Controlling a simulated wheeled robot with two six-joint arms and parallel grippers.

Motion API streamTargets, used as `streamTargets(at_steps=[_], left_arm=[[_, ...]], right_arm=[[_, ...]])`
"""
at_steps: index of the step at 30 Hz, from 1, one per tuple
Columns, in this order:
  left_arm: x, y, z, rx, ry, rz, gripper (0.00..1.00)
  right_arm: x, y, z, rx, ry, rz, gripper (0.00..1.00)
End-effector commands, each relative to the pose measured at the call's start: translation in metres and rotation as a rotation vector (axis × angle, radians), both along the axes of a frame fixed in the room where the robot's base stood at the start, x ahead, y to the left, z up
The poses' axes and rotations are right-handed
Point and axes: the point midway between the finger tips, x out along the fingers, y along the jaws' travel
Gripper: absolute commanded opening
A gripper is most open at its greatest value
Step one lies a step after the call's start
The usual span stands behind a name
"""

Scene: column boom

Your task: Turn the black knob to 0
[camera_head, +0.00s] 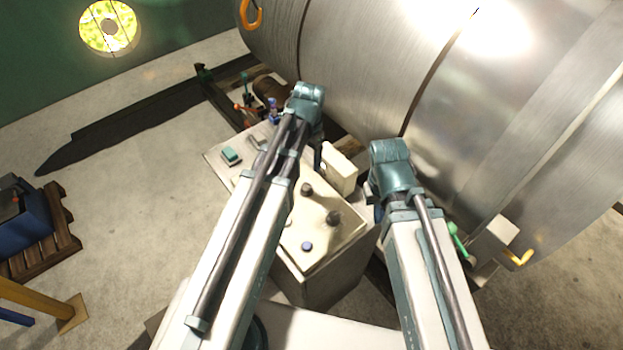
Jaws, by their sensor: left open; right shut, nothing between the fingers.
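Two small dark knobs stand on the pale control box: one knob (307,189) and a second knob (333,218) nearer and to its right. I cannot tell which is the black knob of the task, nor read any marks around them. My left gripper (318,158) points down beyond the first knob, beside a cream block; it is open, with its fingers mostly hidden. My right gripper (377,212) is shut and empty, to the right of the second knob at the box's right edge, and partly hidden by its own arm. Neither gripper visibly touches a knob.
The control box (325,262) also carries a cream block (340,168), a blue button (307,246) and a green button (231,156). A large metal cylinder (370,60) rises close behind. Small levers (246,88) stand at the back left.

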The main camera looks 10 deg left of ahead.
Motion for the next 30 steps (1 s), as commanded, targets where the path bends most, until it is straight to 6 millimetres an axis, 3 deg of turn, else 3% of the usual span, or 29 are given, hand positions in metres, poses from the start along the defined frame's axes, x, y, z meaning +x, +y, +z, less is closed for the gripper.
streamTargets(at_steps=[11, 30], left_arm=[[0.0, 0.0, -0.025, 0.0, 0.0, 0.001, 0.75], [0.001, 0.003, -0.111, 0.0, 0.0, 0.001, 0.75]], right_arm=[[0.0, 0.0, -0.025, -0.001, 0.0, 0.004, 0.0], [0.0, 0.0, -0.111, -0.002, 0.0, 0.009, 0.0]])
